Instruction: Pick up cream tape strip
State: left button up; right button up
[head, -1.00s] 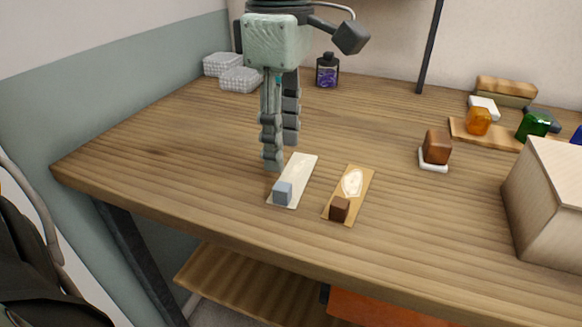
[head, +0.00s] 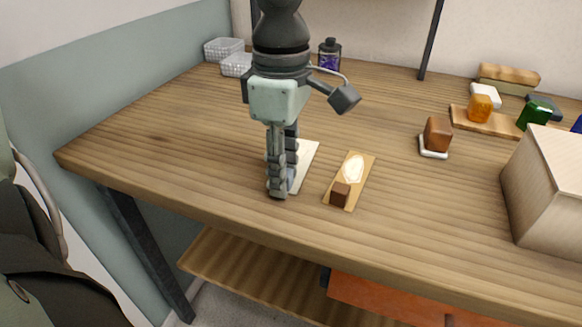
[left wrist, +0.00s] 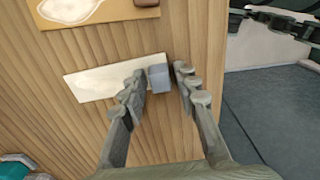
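The cream tape strip (head: 307,158) lies flat on the wooden table, partly hidden behind my left gripper (head: 281,188) in the head view. In the left wrist view the strip (left wrist: 95,82) shows with a small grey-blue block (left wrist: 159,78) at its end. My left gripper (left wrist: 160,79) is open, its two fingers on either side of that block. A narrow gap shows on each side; I cannot tell whether the fingertips touch the table. My right gripper is not in view.
A tan strip (head: 364,168) with a pale patch and a dark brown block (head: 340,194) lies just right. A brown block (head: 437,134) on a white base and a large box (head: 545,190) stand farther right. The table's front edge is close. Wire baskets (head: 223,49) stand behind.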

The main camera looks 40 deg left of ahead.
pick_arm(q)
jog(key=c, duration=0.4)
jog(key=shift+r, duration=0.15)
